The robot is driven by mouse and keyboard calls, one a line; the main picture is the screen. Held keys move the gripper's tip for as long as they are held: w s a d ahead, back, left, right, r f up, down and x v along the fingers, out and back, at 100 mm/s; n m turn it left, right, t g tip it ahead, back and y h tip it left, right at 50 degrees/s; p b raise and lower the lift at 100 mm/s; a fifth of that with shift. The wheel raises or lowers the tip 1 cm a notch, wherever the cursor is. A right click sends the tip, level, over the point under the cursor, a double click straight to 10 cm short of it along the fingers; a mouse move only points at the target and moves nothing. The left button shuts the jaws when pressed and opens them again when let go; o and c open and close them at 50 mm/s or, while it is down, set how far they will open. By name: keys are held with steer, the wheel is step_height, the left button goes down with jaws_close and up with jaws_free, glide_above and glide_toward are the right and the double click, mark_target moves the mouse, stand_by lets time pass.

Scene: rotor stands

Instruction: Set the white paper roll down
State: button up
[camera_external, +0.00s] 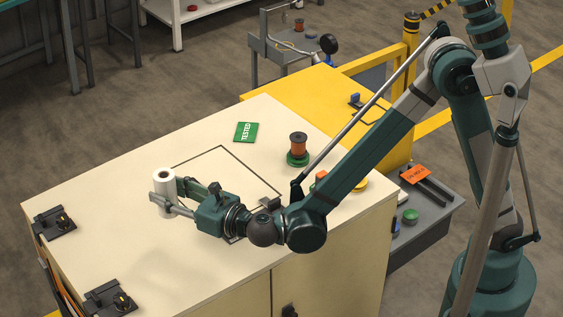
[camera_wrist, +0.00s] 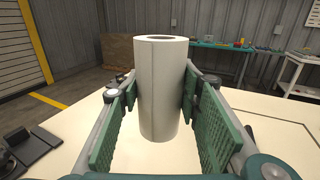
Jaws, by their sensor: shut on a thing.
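The white paper roll (camera_external: 163,190) is upright near the left part of the cream worktop (camera_external: 130,260). My gripper (camera_external: 172,197) is shut around it, coming from the right with its fingers level. In the wrist view the roll (camera_wrist: 161,95) stands between the two green ribbed pads of my gripper (camera_wrist: 160,112), one on each side. Its lower end shows below the pads' upper edges, over the worktop (camera_wrist: 262,135). I cannot tell whether its base touches the worktop.
A dark outlined square (camera_external: 222,147) lies on the worktop, partly under my arm. Black clamps (camera_external: 54,222) sit along the left edge.

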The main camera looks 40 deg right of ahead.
steer(key=d, duration=0.1)
steer(key=w+d+m+h, duration=0.1)
steer(key=d+h, duration=0.1)
steer(key=d, duration=0.1)
steer(key=shift+w+t, duration=0.35)
steer(key=shift+t, duration=0.05)
step_height(320, 180, down, 6)
steer(key=b, duration=0.2)
steer(key=shift+f, duration=0.2)
steer(key=shift+f+b, duration=0.55)
steer(key=shift+f, duration=1.2)
steer(key=shift+f, duration=0.15)
steer(key=o, duration=0.9)
steer(key=shift+o, duration=0.2)
